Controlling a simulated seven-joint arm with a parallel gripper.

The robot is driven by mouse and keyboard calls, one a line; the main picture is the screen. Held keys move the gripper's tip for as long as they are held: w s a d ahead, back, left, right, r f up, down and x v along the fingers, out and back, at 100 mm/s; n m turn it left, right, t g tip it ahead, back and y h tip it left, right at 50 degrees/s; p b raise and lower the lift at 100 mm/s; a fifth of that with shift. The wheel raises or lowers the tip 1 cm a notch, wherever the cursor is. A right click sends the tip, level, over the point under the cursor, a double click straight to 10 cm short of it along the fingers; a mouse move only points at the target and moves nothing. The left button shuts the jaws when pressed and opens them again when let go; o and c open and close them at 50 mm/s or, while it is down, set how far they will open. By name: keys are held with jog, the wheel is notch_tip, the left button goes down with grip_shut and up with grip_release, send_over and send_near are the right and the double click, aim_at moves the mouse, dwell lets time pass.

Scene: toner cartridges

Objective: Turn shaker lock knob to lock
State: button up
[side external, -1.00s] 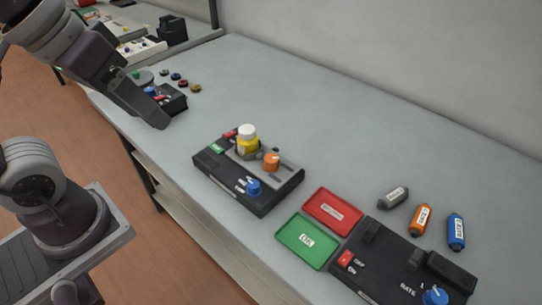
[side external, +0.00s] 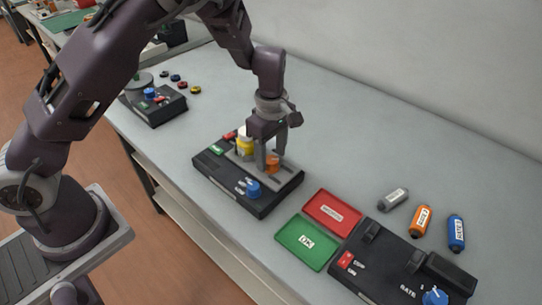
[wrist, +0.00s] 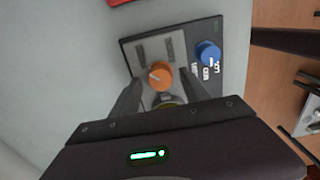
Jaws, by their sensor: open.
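The shaker is a black box (side external: 225,181) with a grey top plate; its corner shows in the wrist view (wrist: 232,32). An orange knob (side external: 272,169) stands on the plate, also seen in the wrist view (wrist: 163,83), with a pale mark toward its left side. The plate's lettering is too small to read. A yellow bottle (side external: 244,146) sits beside the knob and is mostly hidden in the wrist view. My gripper (side external: 270,158) points down over the knob, open, with one finger on each side of it. I cannot tell whether the fingers touch it.
A blue knob (side external: 253,188) stands near the shaker's front edge. Red (side external: 331,213) and green (side external: 306,242) trays lie to the right, beside another black device (side external: 395,262). Several small cartridges lie behind that device. A smaller black box (side external: 158,108) stands at the left.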

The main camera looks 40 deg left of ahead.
jog(key=shift+f, duration=0.6)
grip_shut()
